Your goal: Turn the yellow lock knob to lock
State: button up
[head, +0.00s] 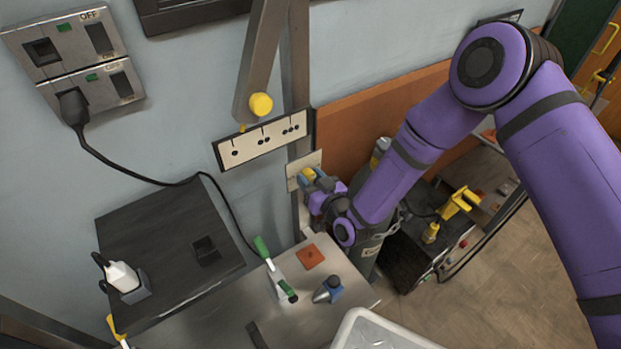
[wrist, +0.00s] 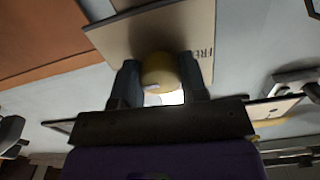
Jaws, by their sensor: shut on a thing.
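The yellow lock knob (head: 307,174) sits on a small pale plate (head: 293,181) fixed to the metal post, and my gripper (head: 313,183) is at it. In the wrist view the round yellow knob (wrist: 160,72) is between my two dark fingers, which are shut on it from both sides. The plate (wrist: 120,38) behind it carries dark letters, partly hidden, that read "FRE".
A grey cylinder (head: 368,246) stands close behind my gripper.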

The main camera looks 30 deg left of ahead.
jog(key=shift+m, duration=0.5)
jog(key=o, duration=0.9)
jog(key=shift+d, duration=0.1)
jog(key=v, duration=1)
jog(key=shift+s+d, duration=0.2)
jog(key=shift+d, duration=0.1)
